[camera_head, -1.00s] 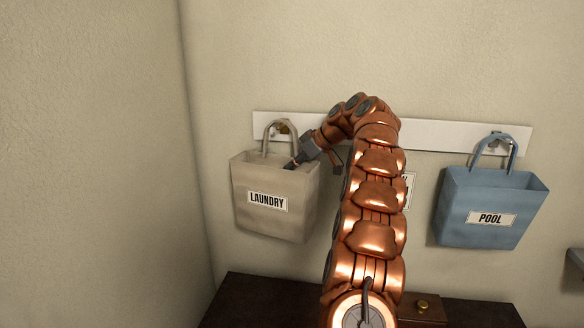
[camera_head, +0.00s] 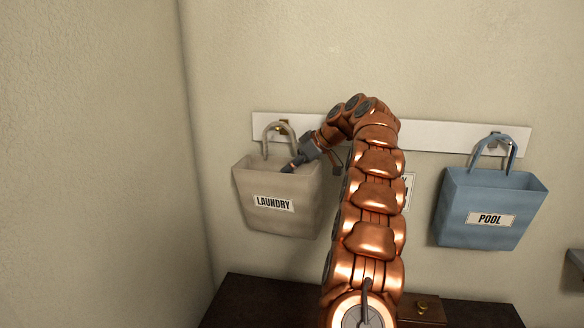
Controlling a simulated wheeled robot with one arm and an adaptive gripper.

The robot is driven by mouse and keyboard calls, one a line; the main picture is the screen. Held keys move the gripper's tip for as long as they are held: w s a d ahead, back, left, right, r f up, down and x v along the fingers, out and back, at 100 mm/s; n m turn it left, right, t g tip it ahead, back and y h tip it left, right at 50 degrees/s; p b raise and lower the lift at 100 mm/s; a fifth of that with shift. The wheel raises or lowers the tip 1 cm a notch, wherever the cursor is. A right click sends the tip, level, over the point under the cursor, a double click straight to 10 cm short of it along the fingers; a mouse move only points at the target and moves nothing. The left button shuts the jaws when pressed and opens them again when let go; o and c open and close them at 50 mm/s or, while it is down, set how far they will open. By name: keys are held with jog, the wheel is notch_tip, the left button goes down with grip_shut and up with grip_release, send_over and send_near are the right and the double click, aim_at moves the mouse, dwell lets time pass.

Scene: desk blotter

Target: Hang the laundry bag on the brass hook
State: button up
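The beige laundry bag (camera_head: 270,222), labelled LAUNDRY, hangs against the wall at the left, tilted with its right side lower. Its handle (camera_head: 265,140) rises to the brass hook (camera_head: 284,126) on the white rail, and the loop's top surrounds the hook in the picture. Whether the handle bears on the hook is too small to tell. My gripper (camera_head: 290,166) reaches from the right to the bag's opening, by the right foot of the handle. It overlaps the bag there. Its fingers are too small and partly hidden to show whether they grip anything.
A blue bag (camera_head: 470,205) labelled POOL hangs from a hook at the rail's right (camera_head: 425,136). My arm hides the rail's middle and most of a white sign (camera_head: 409,190). A dark wooden surface (camera_head: 250,295) lies below. A side wall stands at left.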

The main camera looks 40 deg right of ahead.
jog(key=v, duration=0.7)
dwell(1.0)
jog(key=shift+s+d+r, duration=0.1)
jog(key=shift+s+r, duration=0.05)
dwell(0.3)
